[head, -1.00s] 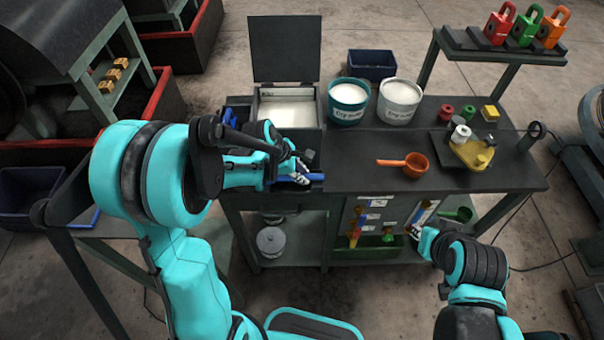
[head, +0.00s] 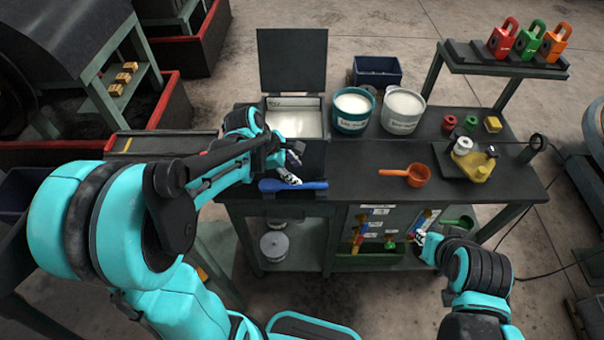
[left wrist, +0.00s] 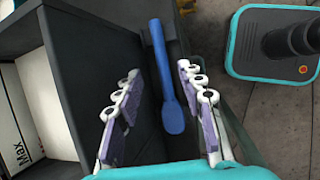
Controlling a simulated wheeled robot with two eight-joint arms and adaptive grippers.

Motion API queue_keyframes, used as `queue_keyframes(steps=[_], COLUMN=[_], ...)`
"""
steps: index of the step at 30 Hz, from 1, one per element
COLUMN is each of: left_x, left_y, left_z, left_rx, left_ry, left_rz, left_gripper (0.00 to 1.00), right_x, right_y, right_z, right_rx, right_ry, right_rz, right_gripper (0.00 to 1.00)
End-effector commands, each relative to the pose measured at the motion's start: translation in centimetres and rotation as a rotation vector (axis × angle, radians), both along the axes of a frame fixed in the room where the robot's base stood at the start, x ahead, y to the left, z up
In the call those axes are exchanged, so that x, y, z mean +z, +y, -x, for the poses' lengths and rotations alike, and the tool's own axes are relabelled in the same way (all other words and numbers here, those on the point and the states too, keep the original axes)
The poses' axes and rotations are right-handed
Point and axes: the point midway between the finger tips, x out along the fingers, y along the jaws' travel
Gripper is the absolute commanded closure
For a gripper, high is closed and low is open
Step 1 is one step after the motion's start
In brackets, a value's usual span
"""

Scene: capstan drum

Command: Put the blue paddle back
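The blue paddle (head: 302,185) lies along the front left edge of the dark workbench, below the open-lidded box. In the left wrist view the paddle (left wrist: 164,75) lies lengthwise between my fingers, its broad end nearer me, on a narrow dark ledge or trough. My left gripper (head: 291,170) is just above and behind it. Its two fingers (left wrist: 160,110) are spread, with a visible gap on each side of the paddle. My right gripper (head: 420,246) is low at the bench's front, by the labelled rack (head: 378,222); its fingers are too small to read.
The box (head: 295,124) with white contents stands behind the left gripper. A teal bucket (head: 351,124) and a white bucket (head: 402,126) stand to its right. An orange scoop (head: 417,176) lies mid-bench. Coloured padlocks (head: 529,42) stand on a raised shelf. The bench around the scoop is clear.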

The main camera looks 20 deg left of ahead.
Motion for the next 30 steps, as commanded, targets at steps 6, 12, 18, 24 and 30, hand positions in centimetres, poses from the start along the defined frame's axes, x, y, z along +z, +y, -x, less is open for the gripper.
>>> queue_keyframes(steps=[6,12,18,24,30], left_x=[2.4,4.4,6.8,7.7,7.7], left_y=[0.9,0.2,-0.5,-0.5,-0.3], left_z=[0.8,3.2,8.5,12.6,14.3], left_rx=[-0.003,-0.215,-0.759,-1.271,-1.529], left_ry=[-0.002,-0.111,-0.337,-0.484,-0.529], left_rz=[-0.002,-0.138,-0.499,-0.849,-1.029], left_gripper=[0.61,0.61,0.61,0.61,0.61], right_x=[0.7,0.7,0.7,0.7,0.7], right_y=[0.0,0.0,0.0,0.0,0.0], right_z=[0.0,0.0,0.0,0.0,0.0], right_rx=[0.0,0.0,0.0,0.0,0.0], right_ry=[0.0,0.0,0.0,0.0,0.0], right_rz=[0.0,0.0,0.0,0.0,0.0], right_gripper=[0.77,0.77,0.77,0.77,0.77])
